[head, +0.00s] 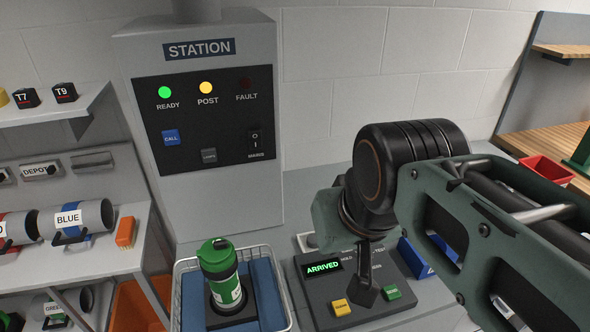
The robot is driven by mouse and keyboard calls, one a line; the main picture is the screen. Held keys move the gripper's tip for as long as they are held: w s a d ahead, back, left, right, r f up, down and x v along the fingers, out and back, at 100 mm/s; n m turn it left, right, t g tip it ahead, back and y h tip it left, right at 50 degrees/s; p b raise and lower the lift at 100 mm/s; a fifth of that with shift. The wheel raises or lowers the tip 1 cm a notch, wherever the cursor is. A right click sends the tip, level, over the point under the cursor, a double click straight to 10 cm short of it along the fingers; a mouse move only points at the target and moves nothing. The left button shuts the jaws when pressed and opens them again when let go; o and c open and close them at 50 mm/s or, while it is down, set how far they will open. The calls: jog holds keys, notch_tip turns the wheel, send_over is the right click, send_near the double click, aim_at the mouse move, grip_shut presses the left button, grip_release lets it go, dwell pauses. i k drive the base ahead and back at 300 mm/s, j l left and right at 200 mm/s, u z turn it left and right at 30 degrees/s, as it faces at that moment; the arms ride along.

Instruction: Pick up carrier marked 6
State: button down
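A carrier (220,277) with a green cap, dark body bands and a white-and-green label stands roughly upright in a blue padded holder (265,289) inside a wire basket. The number on its label is too small to read. My gripper (366,294) points down to the right of the carrier, over or in front of a dark console, apart from the carrier. Only a dark narrow finger shape shows, so I cannot tell whether it is open or shut. My wrist hides part of the console.
The console (318,295) has an "ARRIVED" display, a yellow button (341,307) and a green button (391,292). The grey station cabinet (245,195) stands behind the basket, with READY and POST lamps lit. Shelves at left hold other carriers, including one marked BLUE (93,216).

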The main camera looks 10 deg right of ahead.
aim_at(229, 299)
jog(key=z, duration=0.6)
jog(key=k+u, duration=0.1)
jog(key=u, duration=0.3)
jog(key=j+u, duration=0.1)
jog(key=u, duration=0.3)
jog(key=k+u, duration=0.1)
jog(key=u, duration=0.3)
jog(key=k+j+z, duration=0.15)
jog(key=j, duration=0.15)
jog(key=k+j+z, duration=0.15)
jog(key=j, duration=0.2)
jog(key=j+z, duration=0.2)
jog(key=j, duration=0.2)
jog(key=i+l, duration=0.15)
jog(key=i, duration=0.1)
